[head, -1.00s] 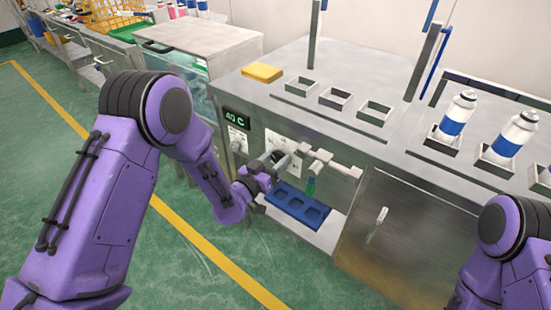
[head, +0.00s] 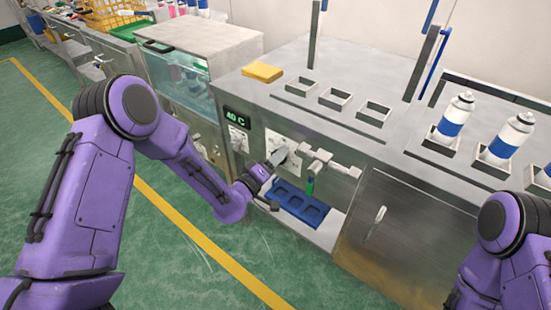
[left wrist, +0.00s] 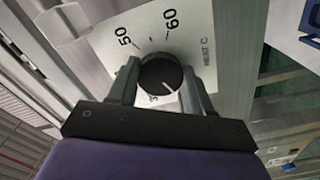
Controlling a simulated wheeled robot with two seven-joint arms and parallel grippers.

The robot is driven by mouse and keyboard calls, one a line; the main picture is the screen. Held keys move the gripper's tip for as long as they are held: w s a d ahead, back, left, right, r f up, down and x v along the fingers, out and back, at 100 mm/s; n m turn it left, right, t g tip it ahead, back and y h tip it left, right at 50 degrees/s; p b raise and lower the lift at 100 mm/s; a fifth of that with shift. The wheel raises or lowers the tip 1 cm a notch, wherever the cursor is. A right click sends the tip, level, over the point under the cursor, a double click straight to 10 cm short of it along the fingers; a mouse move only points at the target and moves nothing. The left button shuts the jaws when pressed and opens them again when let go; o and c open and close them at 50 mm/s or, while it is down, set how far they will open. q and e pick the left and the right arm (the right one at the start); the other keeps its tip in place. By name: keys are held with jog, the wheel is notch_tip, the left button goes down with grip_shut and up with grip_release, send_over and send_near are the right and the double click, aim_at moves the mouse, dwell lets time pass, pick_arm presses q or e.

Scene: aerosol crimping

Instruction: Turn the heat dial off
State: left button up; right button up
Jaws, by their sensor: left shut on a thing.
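The heat dial (left wrist: 160,74) is a round black knob with a white pointer line, seen in the left wrist view. It sits on a white scale plate (left wrist: 128,58) marked 50 and 60. The pointer points to the lower right, away from the 50 and 60 marks. My left gripper (head: 281,156) is at the front of the steel bench, with one finger on each side of the dial, shut on it. It hides the dial in the head view. My right arm (head: 503,230) shows at the lower right, but its gripper is out of view.
A green-lit display (head: 236,117) reads about 40 C, left of the dial. Right of my left gripper are a green-tipped nozzle (head: 310,184) and a blue tray (head: 300,204). White and blue cans (head: 508,139) and a yellow sponge (head: 262,72) are on the bench top (head: 330,65).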

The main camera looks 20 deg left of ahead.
pick_arm(q)
jog(key=shift+n, duration=0.7)
jog(key=shift+f, duration=0.1)
jog(key=o, duration=1)
jog(key=shift+o, duration=0.2)
jog(key=shift+s, duration=0.1)
jog(key=v, duration=1)
jog(key=shift+s+b, duration=0.15)
jog(key=shift+b, duration=0.25)
jog(key=shift+a, duration=0.1)
